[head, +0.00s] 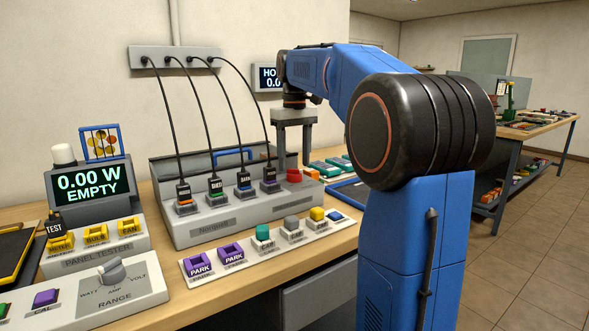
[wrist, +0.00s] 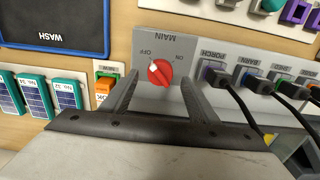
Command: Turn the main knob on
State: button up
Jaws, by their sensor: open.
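The red main knob (wrist: 160,73) sits on a grey panel (wrist: 165,25) marked MAIN, with OFF and ON labels that appear upside down in the wrist view. Its white mark points toward OFF. In the head view the knob (head: 293,175) is at the right end of the grey console. My gripper (head: 294,160) points down just above it, jaws apart. In the wrist view the two fingers show on either side of the knob, with gaps between them and it. Nothing is held.
Several cabled plugs stand on the console beside the knob, the nearest marked PORCH (wrist: 218,75). An orange-and-green block (wrist: 105,85) and teal cells (wrist: 66,92) lie on the other side. A dark WASH tray (wrist: 52,25) is nearby. A tester screen (head: 92,187) reads 0.00 W EMPTY.

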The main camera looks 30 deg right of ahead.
aim_at(294, 174)
jog(key=shift+f, duration=1.55)
jog(key=c, duration=1)
jog(key=shift+c, duration=0.2)
